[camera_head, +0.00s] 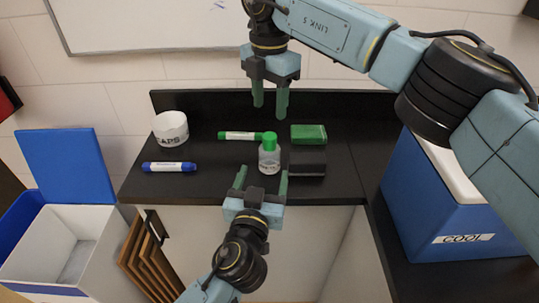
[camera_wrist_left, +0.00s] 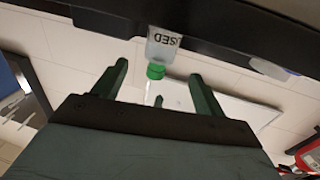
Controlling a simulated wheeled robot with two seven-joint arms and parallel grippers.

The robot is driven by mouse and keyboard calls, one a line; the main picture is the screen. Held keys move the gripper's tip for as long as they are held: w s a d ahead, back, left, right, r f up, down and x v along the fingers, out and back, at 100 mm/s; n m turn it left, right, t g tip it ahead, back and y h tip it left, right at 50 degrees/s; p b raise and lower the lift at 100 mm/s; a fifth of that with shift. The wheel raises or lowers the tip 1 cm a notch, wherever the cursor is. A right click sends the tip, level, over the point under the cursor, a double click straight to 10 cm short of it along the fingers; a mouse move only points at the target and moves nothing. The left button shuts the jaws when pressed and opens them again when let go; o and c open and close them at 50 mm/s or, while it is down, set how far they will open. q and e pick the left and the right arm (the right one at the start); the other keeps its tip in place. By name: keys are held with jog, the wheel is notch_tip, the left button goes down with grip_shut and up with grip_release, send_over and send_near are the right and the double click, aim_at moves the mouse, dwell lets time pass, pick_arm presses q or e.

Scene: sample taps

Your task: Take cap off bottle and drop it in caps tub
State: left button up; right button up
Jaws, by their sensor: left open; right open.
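The bottle (camera_head: 268,162) is small, pale and upright on the black counter, with a green cap (camera_head: 269,140) on top. In the left wrist view the bottle (camera_wrist_left: 161,48) appears upside down, its label partly reading "SED", with the green cap (camera_wrist_left: 155,71) between the fingers in the picture. The white caps tub (camera_head: 171,128) stands at the counter's left end. My left gripper (camera_head: 262,178) is open and empty, just in front of the bottle and apart from it. My right gripper (camera_head: 270,110) is open and empty, above and behind the bottle.
A green marker (camera_head: 236,136) lies left of the bottle and a blue marker (camera_head: 168,168) near the tub. A green block (camera_head: 309,133) and a black block (camera_head: 307,163) sit right of the bottle. A blue cooler (camera_head: 440,215) stands at right, an open blue-lidded bin (camera_head: 50,240) at left.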

aim_at(268, 159)
pick_arm(q)
jog(key=w, duration=0.3)
jog(key=w+d, duration=0.1)
jog(key=w, duration=0.4)
jog(key=shift+w+d, duration=0.25)
jog(key=shift+w, duration=0.1)
pick_arm(e)
jog(key=shift+w, duration=0.1)
pick_arm(q)
jog(key=shift+c, duration=0.2)
grip_shut()
pick_arm(e)
jog(key=m, duration=0.8)
jog(key=shift+f+m, duration=0.15)
jog(key=shift+m, duration=0.25)
jog(key=shift+f, duration=3.9)
